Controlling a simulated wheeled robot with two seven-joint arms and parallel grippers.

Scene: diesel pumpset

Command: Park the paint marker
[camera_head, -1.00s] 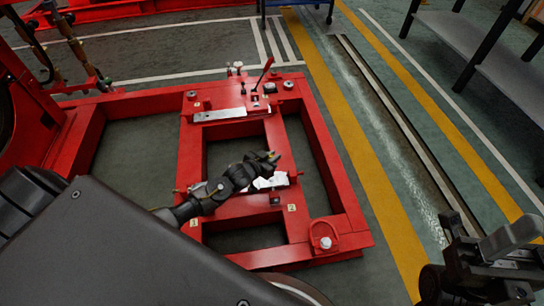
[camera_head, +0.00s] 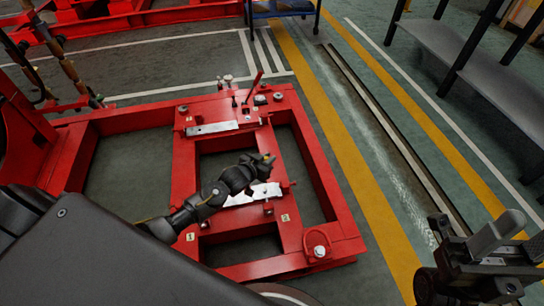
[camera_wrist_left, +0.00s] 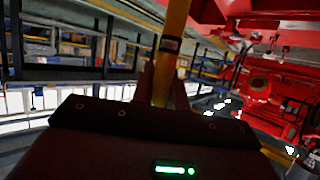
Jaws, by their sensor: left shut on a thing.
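My left gripper (camera_head: 264,160) reaches in from the left above the red frame (camera_head: 183,160), just beyond a bright metal plate on its middle rail. It is shut on the paint marker (camera_wrist_left: 176,32), a yellow shaft with a dark band that rises between the fingers in the left wrist view. In the head view only a small yellowish tip of the marker shows at the fingers. My right arm's end (camera_head: 482,258) is at the lower right, over the floor; its fingers cannot be made out clearly. No marker holder can be picked out for certain.
The red frame carries an upright red lever (camera_head: 253,86), a long metal plate (camera_head: 212,128), the bright plate (camera_head: 252,194) and a shackle (camera_head: 318,246). A grey bench (camera_head: 480,62) stands at the upper right. Open floor with yellow lines lies right of the frame.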

